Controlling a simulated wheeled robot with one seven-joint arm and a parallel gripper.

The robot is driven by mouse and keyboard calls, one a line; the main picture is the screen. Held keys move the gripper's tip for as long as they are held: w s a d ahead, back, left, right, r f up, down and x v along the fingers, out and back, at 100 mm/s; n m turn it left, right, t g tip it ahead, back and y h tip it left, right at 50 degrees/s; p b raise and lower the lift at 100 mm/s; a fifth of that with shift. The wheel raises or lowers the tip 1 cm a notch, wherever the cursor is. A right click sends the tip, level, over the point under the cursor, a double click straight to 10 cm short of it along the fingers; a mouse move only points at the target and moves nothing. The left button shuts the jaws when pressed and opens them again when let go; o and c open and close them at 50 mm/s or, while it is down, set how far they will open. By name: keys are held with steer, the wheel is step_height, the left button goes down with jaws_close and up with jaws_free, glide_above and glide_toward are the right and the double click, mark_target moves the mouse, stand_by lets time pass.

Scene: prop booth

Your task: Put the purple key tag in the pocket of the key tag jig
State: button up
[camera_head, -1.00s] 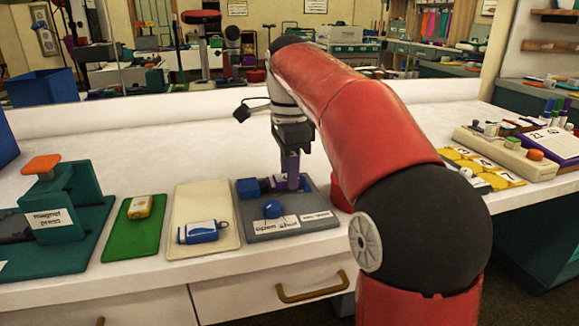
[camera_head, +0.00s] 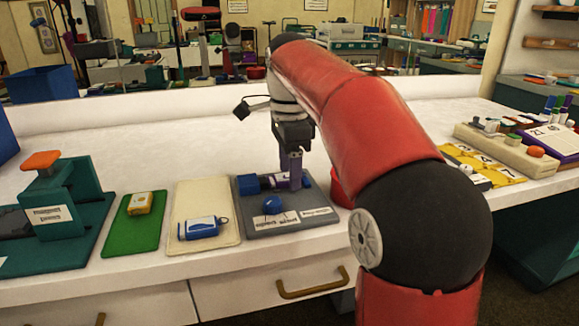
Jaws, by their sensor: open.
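The key tag jig (camera_head: 233,203) is a grey board on the white bench, with blue blocks, a blue knob and white labels. The purple key tag (camera_head: 277,181) shows as a small purple and white piece low on the jig, right of the left blue block. My gripper (camera_head: 291,181) points down over the jig, its fingers open at the tag's right part. The fingers hide part of the tag and of the pocket, so I cannot tell whether the tag is fully seated.
Left of the jig lie a cream mat (camera_head: 212,236) with a blue and white tag (camera_head: 197,228), a green mat (camera_head: 118,238) with a yellow item, and a teal magnet press (camera_head: 84,185). A red container (camera_head: 340,190) stands close to the jig's right side.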

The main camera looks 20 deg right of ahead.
step_height(320, 180, up, 8)
steer(key=shift+f+p, duration=0.15)
steer(key=shift+p, duration=1.1)
